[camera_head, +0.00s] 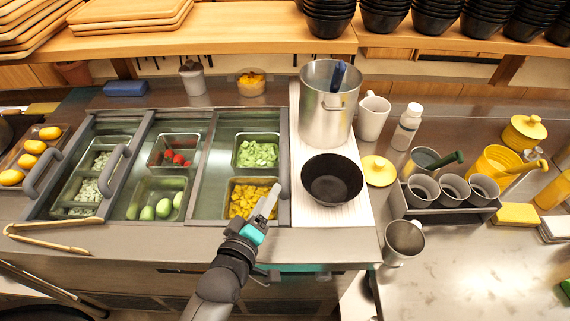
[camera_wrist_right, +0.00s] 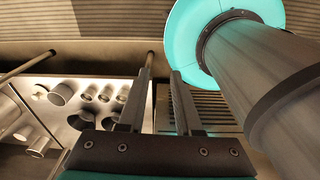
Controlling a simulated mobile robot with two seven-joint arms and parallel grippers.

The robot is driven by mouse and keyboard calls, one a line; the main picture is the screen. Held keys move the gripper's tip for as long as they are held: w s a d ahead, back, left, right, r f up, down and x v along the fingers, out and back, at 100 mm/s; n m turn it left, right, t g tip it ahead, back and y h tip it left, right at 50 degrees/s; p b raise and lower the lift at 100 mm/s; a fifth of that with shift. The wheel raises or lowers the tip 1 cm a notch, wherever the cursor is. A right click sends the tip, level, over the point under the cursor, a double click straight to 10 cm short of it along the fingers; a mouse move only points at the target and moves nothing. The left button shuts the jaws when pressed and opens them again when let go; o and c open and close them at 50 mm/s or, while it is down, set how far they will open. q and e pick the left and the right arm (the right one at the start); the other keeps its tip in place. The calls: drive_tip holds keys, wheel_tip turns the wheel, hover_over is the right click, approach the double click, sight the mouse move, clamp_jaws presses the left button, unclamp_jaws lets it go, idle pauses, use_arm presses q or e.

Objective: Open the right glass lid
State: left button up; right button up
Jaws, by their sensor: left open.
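A topping counter holds metal-framed glass panels over sunken pans. One curved grey handle (camera_head: 116,170) stands on the frame between the left and middle bays, and another grey handle (camera_head: 43,174) is at the far left. The right bay's glass lid (camera_head: 228,128) cannot be clearly told from an open bay, and no handle shows on it. My left gripper (camera_head: 268,203) is open at the right bay's front right corner, by the diced yellow topping (camera_head: 245,198), with nothing seen in it. My right gripper (camera_wrist_right: 162,65) shows only in the wrist view, fingers apart and empty.
A black bowl (camera_head: 332,179) and a steel pot (camera_head: 328,105) stand just right of the bays. Wooden tongs (camera_head: 45,240) lie at the front left. A rack of grey cups (camera_head: 445,192) is further right. A shelf (camera_head: 225,37) spans the back.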

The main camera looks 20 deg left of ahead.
sight(282, 169)
use_arm(q)
drive_tip(key=b+x, duration=0.1)
drive_tip(key=x, duration=1)
drive_tip(key=shift+s, duration=0.1)
drive_tip(key=shift+x, duration=0.8)
use_arm(e)
drive_tip(key=shift+w+f, duration=0.55)
drive_tip(key=shift+f, duration=0.1)
use_arm(q)
drive_tip(key=shift+c, duration=0.3)
clamp_jaws()
use_arm(e)
drive_tip(key=shift+s+a, duration=0.1)
drive_tip(key=shift+s, duration=0.05)
